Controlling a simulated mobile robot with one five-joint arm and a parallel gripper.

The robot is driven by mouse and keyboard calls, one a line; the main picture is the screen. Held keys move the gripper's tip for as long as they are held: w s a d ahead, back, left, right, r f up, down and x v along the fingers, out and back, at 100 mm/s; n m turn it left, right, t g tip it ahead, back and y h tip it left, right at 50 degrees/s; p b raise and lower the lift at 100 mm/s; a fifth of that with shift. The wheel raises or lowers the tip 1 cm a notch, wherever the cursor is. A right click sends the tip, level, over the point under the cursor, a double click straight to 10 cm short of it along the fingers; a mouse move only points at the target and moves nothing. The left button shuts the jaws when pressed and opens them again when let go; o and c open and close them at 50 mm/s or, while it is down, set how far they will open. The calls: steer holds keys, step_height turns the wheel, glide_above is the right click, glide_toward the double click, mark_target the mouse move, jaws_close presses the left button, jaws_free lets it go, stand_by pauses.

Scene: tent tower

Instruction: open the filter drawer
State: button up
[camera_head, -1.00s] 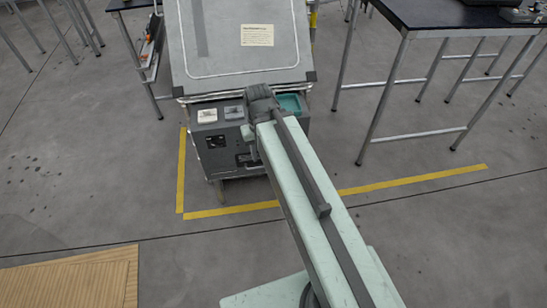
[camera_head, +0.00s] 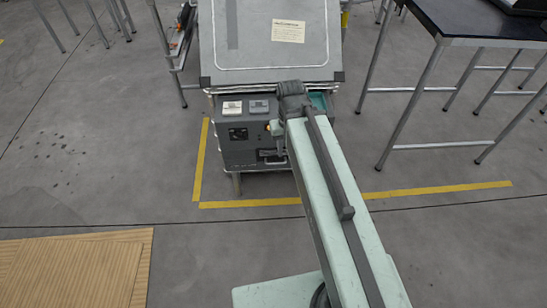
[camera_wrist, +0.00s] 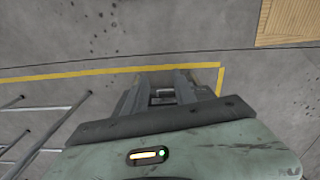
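The grey cabinet (camera_head: 236,135) stands ahead with its front panel towards me. A dark recess with a handle (camera_head: 272,154), seemingly the filter drawer's, is low on that front at the right. The front looks flush there, so the drawer appears shut. My gripper is at the cabinet's upper front right, mostly hidden behind my own wrist in the head view. In the wrist view my gripper (camera_wrist: 161,88) shows two grey fingers apart, with a gap between them. A small grey bar shows in that gap; I cannot tell what it is or whether it is touched.
Two switches or blocks, white (camera_head: 232,107) and grey (camera_head: 259,106), sit on the cabinet's ledge, with a teal tray (camera_head: 319,101) to their right. Yellow floor tape (camera_head: 250,203) runs before the cabinet. A black-topped table (camera_head: 470,22) stands right. A wooden mat (camera_head: 75,268) lies front left.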

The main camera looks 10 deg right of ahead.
steer(key=w+f+n+t+b, duration=0.2)
steer(key=w+f+n+b, duration=0.75)
steer(key=w+n, duration=0.35)
steer(key=w+f+n+b, duration=0.1)
steer(key=w+f+b, duration=0.1)
steer(key=f+b, duration=0.5)
steer(key=w+f+n+b, duration=0.1)
steer(key=w+f+b, duration=0.2)
steer(key=f+b, duration=0.3)
steer(key=w+d+f+n+b, duration=0.1)
steer(key=w+f+b, duration=0.2)
steer(key=f+b, duration=0.4)
steer(key=shift+f+b, duration=0.35)
steer(key=shift+b, duration=0.2)
steer(key=shift+d, duration=0.1)
steer(key=f+b, duration=0.2)
steer(key=w+f+b, duration=0.1)
steer(key=f+b, duration=0.4)
steer(key=shift+w+f+b, duration=0.2)
steer(key=shift+f+b, duration=0.15)
steer(key=shift+f, duration=0.05)
steer(key=shift+d+r, duration=0.1)
